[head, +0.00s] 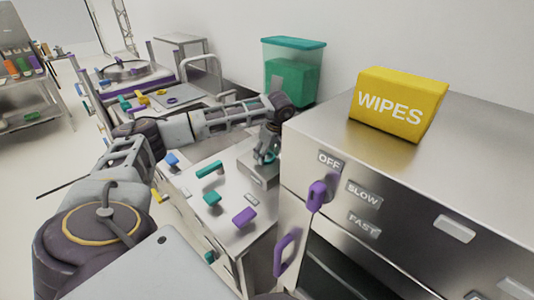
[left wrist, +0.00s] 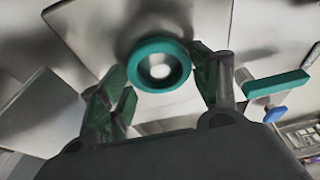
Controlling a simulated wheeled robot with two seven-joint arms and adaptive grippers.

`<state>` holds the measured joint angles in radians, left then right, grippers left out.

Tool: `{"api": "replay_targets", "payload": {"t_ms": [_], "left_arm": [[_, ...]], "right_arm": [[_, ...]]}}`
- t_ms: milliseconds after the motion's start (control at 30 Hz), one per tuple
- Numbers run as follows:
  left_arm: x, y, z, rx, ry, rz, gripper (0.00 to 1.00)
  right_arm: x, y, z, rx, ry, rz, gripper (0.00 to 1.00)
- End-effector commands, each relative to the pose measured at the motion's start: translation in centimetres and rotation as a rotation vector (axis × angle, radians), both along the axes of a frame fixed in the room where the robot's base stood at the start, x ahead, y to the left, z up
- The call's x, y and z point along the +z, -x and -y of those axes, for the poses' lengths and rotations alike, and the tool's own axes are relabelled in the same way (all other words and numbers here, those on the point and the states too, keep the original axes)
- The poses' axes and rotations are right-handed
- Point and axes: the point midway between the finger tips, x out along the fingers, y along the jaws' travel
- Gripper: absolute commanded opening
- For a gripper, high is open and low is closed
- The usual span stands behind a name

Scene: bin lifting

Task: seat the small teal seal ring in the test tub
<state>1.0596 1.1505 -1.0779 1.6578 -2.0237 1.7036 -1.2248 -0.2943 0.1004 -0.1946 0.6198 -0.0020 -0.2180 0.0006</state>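The small teal seal ring (left wrist: 160,65) is between the two fingertips of my left gripper (left wrist: 156,68) in the left wrist view. The fingers appear shut on its outer sides, though the left contact is hard to make out. Its open centre shows bright metal behind it. In the head view my left gripper (head: 268,155) points down over a small metal block-like tub (head: 258,173) at the cabinet's back corner, with a bit of teal at its tips. I cannot tell whether the ring touches the tub. My right gripper is out of view.
A tall steel housing (head: 300,150) with a purple knob (head: 317,196) stands right beside the gripper. Teal, purple and blue pieces lie on the cabinet top (head: 235,215). A yellow wipes box (head: 398,104) and a teal-lidded container (head: 292,75) stand behind.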

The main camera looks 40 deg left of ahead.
Motion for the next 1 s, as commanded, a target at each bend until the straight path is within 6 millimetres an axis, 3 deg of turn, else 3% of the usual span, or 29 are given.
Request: {"api": "replay_targets", "payload": {"t_ms": [100, 567, 767, 1000], "left_arm": [[0.0, 0.0, 0.0, 0.0, 0.0, 0.0, 0.81], [0.3, 0.0, 0.1, 0.0, 0.0, 0.0, 0.81], [1.8, -0.1, 0.5, 0.0, 0.0, 0.003, 0.81], [4.9, 0.0, 1.4, -0.001, 0.0, 0.003, 0.81]], "right_arm": [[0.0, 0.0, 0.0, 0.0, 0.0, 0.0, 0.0], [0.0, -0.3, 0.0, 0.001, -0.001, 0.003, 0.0], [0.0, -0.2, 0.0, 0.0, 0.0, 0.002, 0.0], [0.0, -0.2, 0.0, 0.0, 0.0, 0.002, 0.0]]}}
